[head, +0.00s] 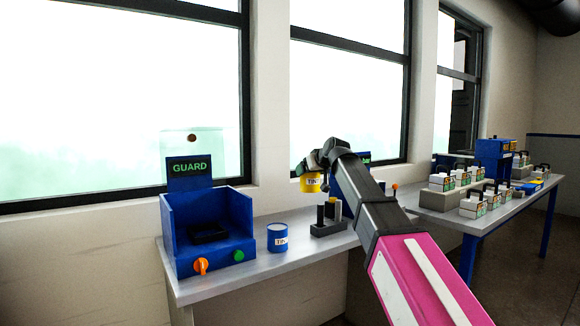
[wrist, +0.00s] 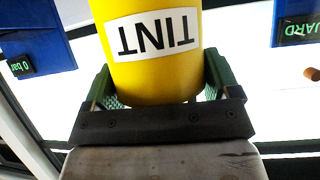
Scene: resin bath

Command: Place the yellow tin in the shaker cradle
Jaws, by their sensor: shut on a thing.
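The yellow tin (head: 311,184) has a white TINT label and is held up above the bench in the head view. My gripper (head: 316,165) is shut on it. In the wrist view the yellow tin (wrist: 150,75) fills the middle between the two green fingers of my gripper (wrist: 160,90), and its label reads upside down. The blue machine marked GUARD (head: 208,227) stands at the left end of the bench, with a dark cradle (head: 207,234) inside. The cradle looks empty. The tin is to the right of this machine and higher than its cradle.
A blue tin (head: 277,237) stands on the grey bench (head: 300,250) just right of the machine. A dark rack (head: 328,226) with upright cylinders stands farther right. An orange knob (head: 200,265) and a green button (head: 238,256) are on the machine's front. Another table (head: 490,214) holds several boxed units.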

